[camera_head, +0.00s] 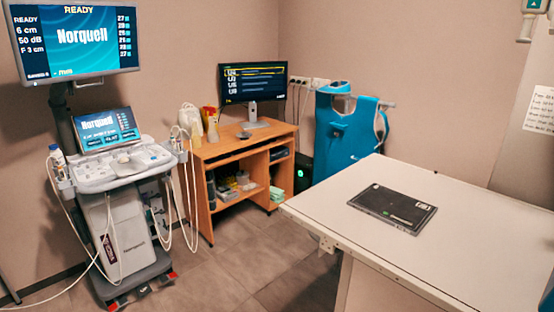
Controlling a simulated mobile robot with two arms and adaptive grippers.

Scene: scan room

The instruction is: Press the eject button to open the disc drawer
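No eject button or disc drawer can be made out from here. A black computer tower (304,176) with a lit green mark stands on the floor to the right of the wooden desk, partly hidden by the desk and a blue unit. A flat dark device (393,207) with a small green mark and a white label lies on the white table in front of me; I cannot tell whether it has a drawer. Neither of my grippers is in view.
The wooden desk (240,146) bears a monitor (253,83). An ultrasound cart (122,170) with trailing cables stands at left. Tiled floor (230,265) is open between cart and table.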

